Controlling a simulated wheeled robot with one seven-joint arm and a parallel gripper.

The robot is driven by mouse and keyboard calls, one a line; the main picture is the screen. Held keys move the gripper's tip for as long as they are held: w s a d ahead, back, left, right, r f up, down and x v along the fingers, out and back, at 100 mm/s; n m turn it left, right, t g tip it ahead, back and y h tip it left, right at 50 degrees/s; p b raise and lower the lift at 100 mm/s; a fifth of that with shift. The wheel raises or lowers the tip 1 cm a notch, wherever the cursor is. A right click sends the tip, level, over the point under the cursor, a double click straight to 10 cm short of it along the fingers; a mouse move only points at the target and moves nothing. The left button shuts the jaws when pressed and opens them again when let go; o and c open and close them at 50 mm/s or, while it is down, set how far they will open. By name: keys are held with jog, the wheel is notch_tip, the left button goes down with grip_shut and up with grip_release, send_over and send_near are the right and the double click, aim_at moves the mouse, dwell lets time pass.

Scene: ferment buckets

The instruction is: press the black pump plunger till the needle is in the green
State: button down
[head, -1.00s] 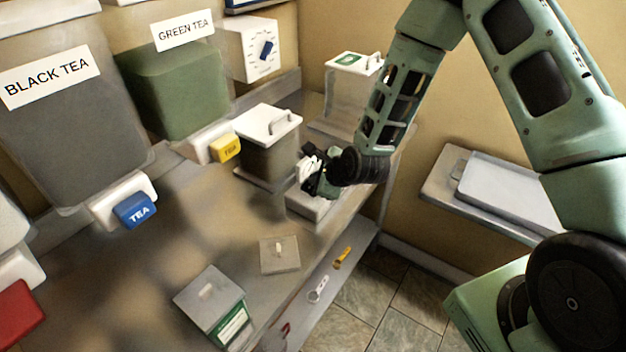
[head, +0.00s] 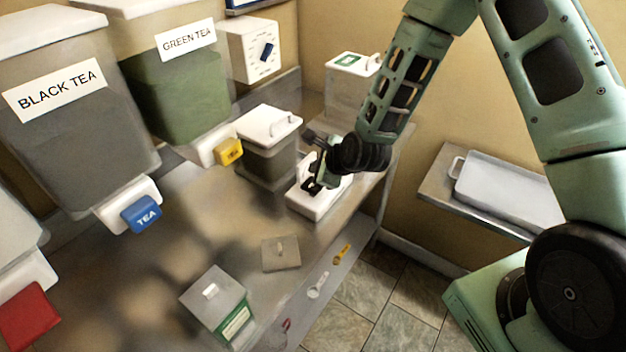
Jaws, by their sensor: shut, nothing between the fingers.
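A small white pump stand (head: 318,204) sits near the right end of the steel counter, right of a lidded square bucket. Its upright white part shows behind my gripper. A small dark piece just above the base may be the black plunger or my fingertips; I cannot tell which. My gripper (head: 316,178) is over this stand, pointing down and left from the wrist, shut with nothing held. I cannot tell whether it touches the plunger. The gauge needle and its green zone cannot be made out.
The lidded bucket (head: 268,150) stands close to the gripper's left. A clear container with a green label (head: 347,80) is behind. Tea dispensers with blue (head: 141,214) and yellow (head: 229,151) taps line the left. A grey box (head: 213,300) and flat lid (head: 281,253) lie in front.

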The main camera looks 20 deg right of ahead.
jog(key=shift+r+p, duration=0.75)
jog(key=shift+r, duration=0.7)
jog(key=shift+f, duration=0.1)
jog(key=shift+a, duration=0.15)
jog(key=s+a+r+n+g+y+b, duration=0.1)
jog(key=s+a+r+n+g+b, duration=0.15)
jog(key=s+a+n, duration=0.45)
jog(key=s+a+r+n+g+b, duration=0.1)
jog(key=s+a+n+g+b, duration=0.1)
jog(key=s+n+b, duration=0.35)
jog(key=s+d+r+n+g+h+b, duration=0.1)
jog(key=s+r+n+g, duration=0.1)
jog(key=s+n, duration=0.7)
jog(key=s+d+r+n+g+h+b, duration=0.1)
jog(key=s+n+g+h+b, duration=0.1)
jog(key=s+n, duration=0.7)
jog(key=shift+s+d+r, duration=0.25)
jog(key=shift+s+r, duration=0.1)
jog(key=shift+s, duration=0.6)
jog(key=shift+n, duration=0.25)
